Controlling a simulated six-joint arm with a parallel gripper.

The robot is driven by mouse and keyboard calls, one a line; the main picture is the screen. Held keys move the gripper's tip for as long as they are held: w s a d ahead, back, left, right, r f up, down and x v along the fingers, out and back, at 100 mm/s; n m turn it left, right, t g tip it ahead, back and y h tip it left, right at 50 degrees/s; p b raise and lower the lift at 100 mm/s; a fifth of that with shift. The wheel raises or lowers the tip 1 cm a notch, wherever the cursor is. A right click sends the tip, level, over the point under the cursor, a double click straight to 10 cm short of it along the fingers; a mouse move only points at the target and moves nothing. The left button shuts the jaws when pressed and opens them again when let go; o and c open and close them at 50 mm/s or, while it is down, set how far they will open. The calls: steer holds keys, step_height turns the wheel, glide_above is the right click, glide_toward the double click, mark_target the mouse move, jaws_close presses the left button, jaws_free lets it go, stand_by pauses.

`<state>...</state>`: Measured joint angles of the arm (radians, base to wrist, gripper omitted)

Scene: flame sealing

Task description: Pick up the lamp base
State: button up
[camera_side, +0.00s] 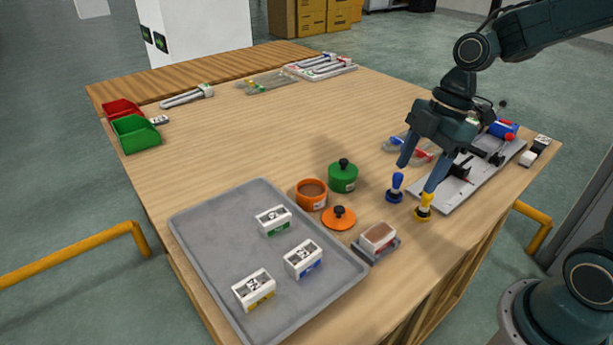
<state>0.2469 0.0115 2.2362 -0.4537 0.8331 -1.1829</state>
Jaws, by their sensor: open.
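My gripper (416,178) is open, pointing down over the right part of the table, with nothing seen between its fingers. No thing is plainly marked as the lamp base. An open orange pot (311,195) with brown inside stands left of the gripper. A green pot (343,177) with a black knob on top stands behind it, and an orange lid (339,218) lies in front.
A grey tray (210,270) with three white labelled blocks fills the front left. A small holder with a brown-topped block (378,238) sits near the front edge. A pale board (440,195) with black fittings lies at the right. Green (135,135) and red bins stand far left. The table's middle back is clear.

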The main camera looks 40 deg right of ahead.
steer(key=w+f+n, duration=0.1)
steer(key=w+f+n+g+y, duration=0.1)
steer(key=f+n, duration=0.1)
steer(key=shift+w+d+f, duration=0.15)
steer(key=shift+d, duration=0.05)
glide_toward(378, 232)
steer(key=x, duration=0.4)
steer(key=shift+s+a+f, duration=0.1)
steer(key=shift+s+f, duration=0.15)
steer(key=shift+f, duration=0.2)
steer(key=shift+a+f, duration=0.1)
steer(key=shift+f, duration=0.05)
steer(key=shift+x, duration=2.4)
steer(key=shift+w, duration=0.2)
steer(key=shift+c, duration=0.2)
steer(key=c, duration=1)
